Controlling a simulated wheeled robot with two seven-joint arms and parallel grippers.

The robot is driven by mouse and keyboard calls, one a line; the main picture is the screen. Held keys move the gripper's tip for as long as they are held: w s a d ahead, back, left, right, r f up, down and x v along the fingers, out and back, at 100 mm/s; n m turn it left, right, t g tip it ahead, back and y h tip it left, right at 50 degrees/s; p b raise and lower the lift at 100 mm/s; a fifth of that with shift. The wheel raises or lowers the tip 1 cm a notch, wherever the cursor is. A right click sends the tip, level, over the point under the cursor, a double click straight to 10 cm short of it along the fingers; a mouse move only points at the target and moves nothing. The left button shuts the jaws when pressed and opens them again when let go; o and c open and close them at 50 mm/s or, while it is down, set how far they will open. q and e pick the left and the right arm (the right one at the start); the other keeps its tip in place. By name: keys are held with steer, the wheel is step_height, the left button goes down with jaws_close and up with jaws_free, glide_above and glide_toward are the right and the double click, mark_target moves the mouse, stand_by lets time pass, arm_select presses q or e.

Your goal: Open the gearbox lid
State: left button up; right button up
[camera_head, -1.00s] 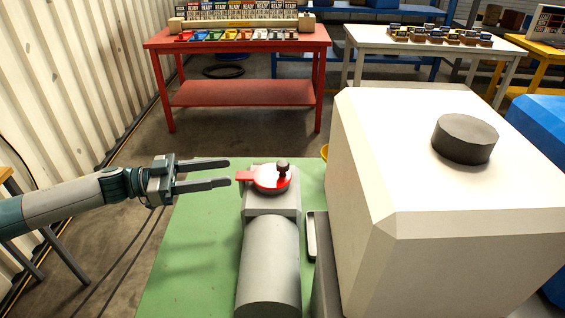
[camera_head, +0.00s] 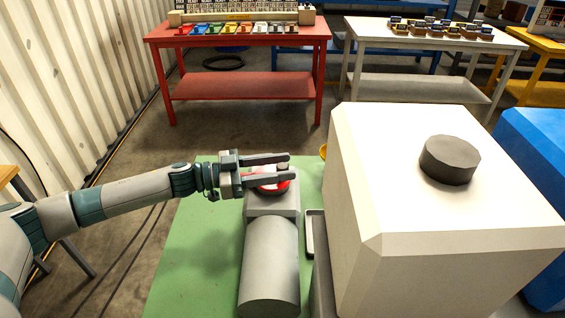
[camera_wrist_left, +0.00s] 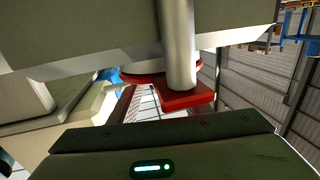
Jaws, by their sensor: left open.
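The gearbox (camera_head: 268,265) is a grey block with a round barrel, on a green-topped bench (camera_head: 190,265). Its red round lid (camera_head: 275,188) is on top, partly hidden by my left gripper (camera_head: 284,169). The gripper is open and empty, with its two fingers stretched across above the lid. A dark knob on the lid shows between the fingertips. In the left wrist view the red lid (camera_wrist_left: 185,98) and its tab show between the fingers, behind a pale upright cylinder that I cannot identify. I cannot tell whether a finger touches the lid. My right gripper is not in view.
A large white box-shaped machine (camera_head: 400,190) with a dark round cap stands close right of the gearbox. A grey tray (camera_head: 316,235) lies between them. The green bench left of the gearbox is clear. A red table (camera_head: 240,90) and a white table stand behind.

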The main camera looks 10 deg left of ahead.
arm_select(q)
steer(key=shift+w+d, duration=0.2)
steer(key=shift+d, duration=0.2)
jaws_close()
